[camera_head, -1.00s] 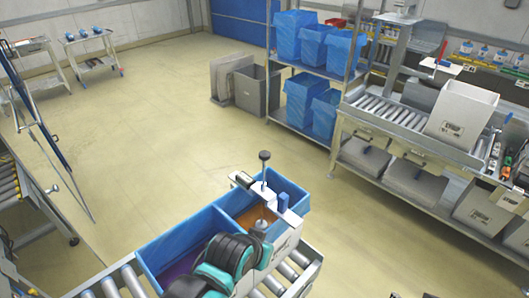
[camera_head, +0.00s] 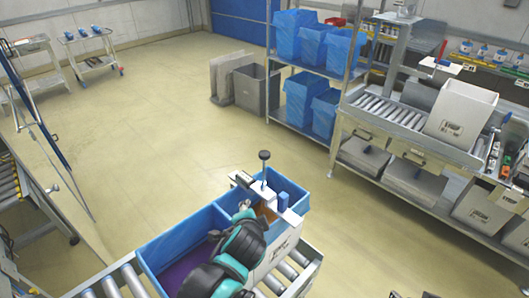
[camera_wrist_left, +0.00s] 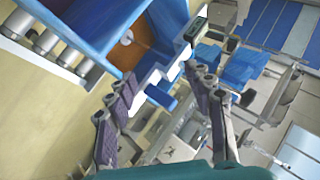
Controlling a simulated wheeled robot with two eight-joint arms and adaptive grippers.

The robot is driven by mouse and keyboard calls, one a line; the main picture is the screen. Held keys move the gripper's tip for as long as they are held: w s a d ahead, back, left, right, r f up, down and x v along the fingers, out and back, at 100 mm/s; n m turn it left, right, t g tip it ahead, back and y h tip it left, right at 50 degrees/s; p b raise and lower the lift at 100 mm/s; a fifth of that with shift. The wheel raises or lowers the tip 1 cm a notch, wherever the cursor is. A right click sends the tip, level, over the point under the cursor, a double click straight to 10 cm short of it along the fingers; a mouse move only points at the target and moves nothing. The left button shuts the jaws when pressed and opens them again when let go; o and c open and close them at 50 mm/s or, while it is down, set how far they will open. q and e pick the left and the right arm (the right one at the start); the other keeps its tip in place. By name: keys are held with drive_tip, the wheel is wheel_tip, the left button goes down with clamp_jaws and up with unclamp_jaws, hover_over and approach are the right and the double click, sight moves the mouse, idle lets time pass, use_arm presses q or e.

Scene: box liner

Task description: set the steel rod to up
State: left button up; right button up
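The steel rod (camera_head: 264,173) stands upright with a dark knob (camera_head: 264,155) at its top. It passes through a white crossbar (camera_head: 262,192) over a blue-lined box (camera_head: 185,236). In the left wrist view, the rod's lower part (camera_wrist_left: 146,46) shows with a round disc (camera_wrist_left: 127,38) at its end, inside the box. My left gripper (camera_wrist_left: 165,78) is open and empty there, with the crossbar and a blue tab (camera_wrist_left: 161,97) between and beyond its fingers. In the head view my left gripper (camera_head: 246,208) is near the crossbar, below the knob. My right gripper is not in view.
The box sits on a roller conveyor (camera_head: 291,270). A blue-lined bin shelf (camera_head: 320,75) stands at the back. A workbench (camera_head: 410,140) with rollers and a white bin (camera_head: 462,113) is at the right. The floor behind the box is clear.

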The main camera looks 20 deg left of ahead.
sight(265, 157)
use_arm(q)
drive_tip(key=w+r+m+t+y, duration=0.1)
drive_tip(key=w+r+m+t, duration=0.1)
drive_tip(key=m, duration=0.5)
drive_tip(key=w+r+m+t+y, duration=0.1)
drive_tip(key=w+r+m+t, duration=0.2)
drive_tip(key=m, duration=0.5)
drive_tip(key=w+r+m+t+y, duration=0.1)
drive_tip(key=w+r+m+t, duration=0.1)
drive_tip(key=w+r+m, duration=0.2)
drive_tip(key=shift+w+a+m+y, duration=0.15)
drive_tip(key=shift+w+m, duration=0.1)
drive_tip(key=shift+m, duration=0.7)
drive_tip(key=shift+w+a+m+y, duration=0.15)
drive_tip(key=shift+w+m, duration=0.1)
drive_tip(key=shift+m, duration=0.7)
drive_tip(key=x, duration=0.6)
drive_tip(key=shift+b, duration=0.4)
drive_tip(key=shift+x, duration=0.75)
drive_tip(key=shift+r, duration=0.15)
clamp_jaws()
